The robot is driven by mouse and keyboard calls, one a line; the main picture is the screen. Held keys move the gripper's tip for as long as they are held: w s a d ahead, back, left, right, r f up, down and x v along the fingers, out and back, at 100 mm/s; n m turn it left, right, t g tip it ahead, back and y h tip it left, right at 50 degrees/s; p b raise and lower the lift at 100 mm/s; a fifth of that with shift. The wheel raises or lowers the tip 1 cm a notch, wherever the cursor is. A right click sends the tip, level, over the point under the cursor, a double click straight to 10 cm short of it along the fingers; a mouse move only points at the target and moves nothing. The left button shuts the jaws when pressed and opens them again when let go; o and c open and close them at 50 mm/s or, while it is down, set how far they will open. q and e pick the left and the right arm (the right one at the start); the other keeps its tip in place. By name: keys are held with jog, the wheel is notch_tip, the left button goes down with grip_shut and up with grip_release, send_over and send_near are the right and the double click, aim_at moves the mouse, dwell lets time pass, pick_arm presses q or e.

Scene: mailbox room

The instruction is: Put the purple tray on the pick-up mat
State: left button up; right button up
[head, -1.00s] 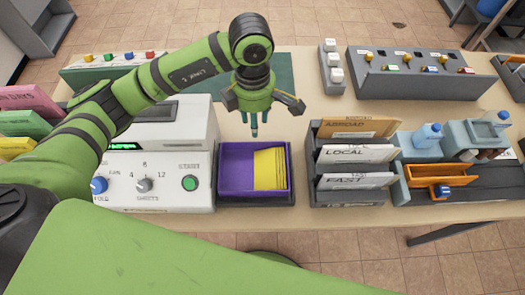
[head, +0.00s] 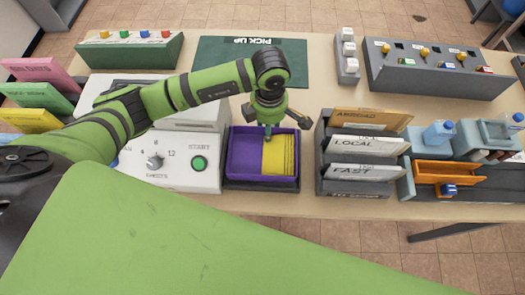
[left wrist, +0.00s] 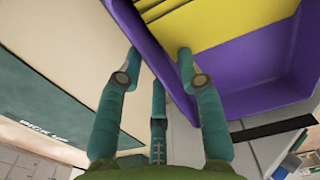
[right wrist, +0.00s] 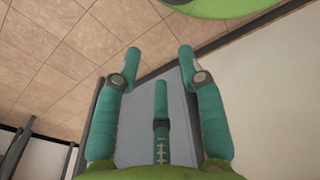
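The purple tray (head: 243,150) holds yellow sheets (head: 279,155) and sits in a dark holder (head: 262,184) beside the white machine. The dark green pick-up mat (head: 290,62) lies behind it, bare, and shows at the left in the left wrist view (left wrist: 50,125). My left gripper (head: 268,134) is over the tray's far edge. In the left wrist view its fingers (left wrist: 158,67) are apart, with the purple wall (left wrist: 150,45) between them in the picture; contact cannot be told. My right gripper (right wrist: 160,62) is open and empty, outside the head view.
The white machine (head: 170,165) with a dial and green button stands left of the tray. A letter sorter (head: 350,187) stands close on the right. A green button box (head: 130,53) and a grey switch panel (head: 440,75) flank the back. Bare table shows between tray and mat.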

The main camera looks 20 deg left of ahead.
pick_arm(q)
jog(key=c, duration=0.7)
grip_shut()
pick_arm(e)
jog(key=shift+s, duration=1)
pick_arm(q)
jog(key=shift+r, duration=0.15)
pick_arm(e)
jog(key=shift+f, duration=0.1)
